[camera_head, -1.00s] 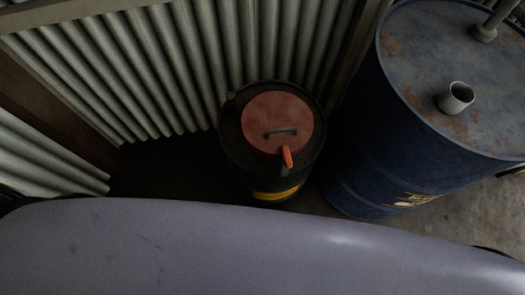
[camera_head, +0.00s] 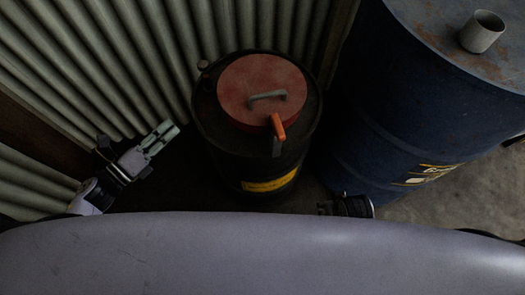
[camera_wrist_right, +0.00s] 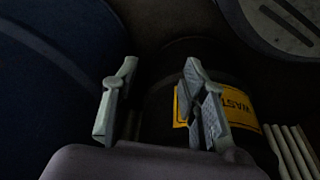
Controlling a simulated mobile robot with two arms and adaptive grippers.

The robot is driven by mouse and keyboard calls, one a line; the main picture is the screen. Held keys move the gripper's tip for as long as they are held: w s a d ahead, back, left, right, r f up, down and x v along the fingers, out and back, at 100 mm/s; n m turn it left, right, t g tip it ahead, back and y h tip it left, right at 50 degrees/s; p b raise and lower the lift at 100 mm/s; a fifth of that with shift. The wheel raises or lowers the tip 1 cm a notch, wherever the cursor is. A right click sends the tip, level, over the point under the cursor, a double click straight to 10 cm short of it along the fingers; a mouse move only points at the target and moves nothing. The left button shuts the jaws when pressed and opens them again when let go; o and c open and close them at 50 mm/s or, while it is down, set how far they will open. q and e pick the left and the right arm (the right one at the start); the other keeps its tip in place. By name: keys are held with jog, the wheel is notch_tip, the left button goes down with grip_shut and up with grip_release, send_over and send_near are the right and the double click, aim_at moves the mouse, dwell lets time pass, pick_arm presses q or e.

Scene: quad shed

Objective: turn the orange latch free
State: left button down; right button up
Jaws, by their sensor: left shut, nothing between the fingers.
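The orange latch (camera_head: 278,127) sits at the near edge of the round red lid (camera_head: 240,88), on top of a black drum (camera_head: 232,150). It points toward me and slightly right, with a dark piece hanging below it. The lid has a grey handle (camera_head: 267,95). My left gripper (camera_head: 168,132) is shut and empty, left of the drum and apart from it. My right gripper (camera_wrist_right: 160,75) is open and empty, its fingers apart in front of the drum's yellow label (camera_wrist_right: 236,108). In the head view only its dark wrist part (camera_head: 350,206) shows, low and right of the drum.
A large blue drum (camera_head: 375,110) with a short pipe stub (camera_head: 482,31) stands close on the right. Corrugated metal wall (camera_head: 180,50) closes the back and left. My own pale body fills the bottom of the head view. Dark floor lies left of the black drum.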

pick_arm(q)
jog(key=s+d+r+m+g+h+b, duration=0.4)
jog(key=s+d+r+m+g+h, duration=0.3)
jog(key=m, duration=1)
jog(key=s+d+r+g, duration=0.1)
jog(key=s+d, duration=0.2)
jog(key=d, duration=0.1)
jog(key=shift+s+d+r, duration=0.15)
jog(key=shift+r, duration=0.2)
pick_arm(e)
jog(key=w+v, duration=0.1)
jog(key=v, duration=0.5)
jog(key=shift+w+r+t, duration=0.3)
jog(key=shift+w+r, duration=0.15)
jog(key=shift+r, duration=0.1)
pick_arm(q)
send_near(276, 137)
jog(key=p+x, duration=0.2)
jog(key=x, duration=0.3)
jog(key=shift+w+d+r, duration=0.1)
jog(key=shift+w+d, duration=0.15)
jog(key=shift+d, duration=0.05)
jog(key=shift+w+d, duration=0.2)
jog(key=shift+d, duration=0.5)
pick_arm(e)
notch_tip(276, 137, down, 8)
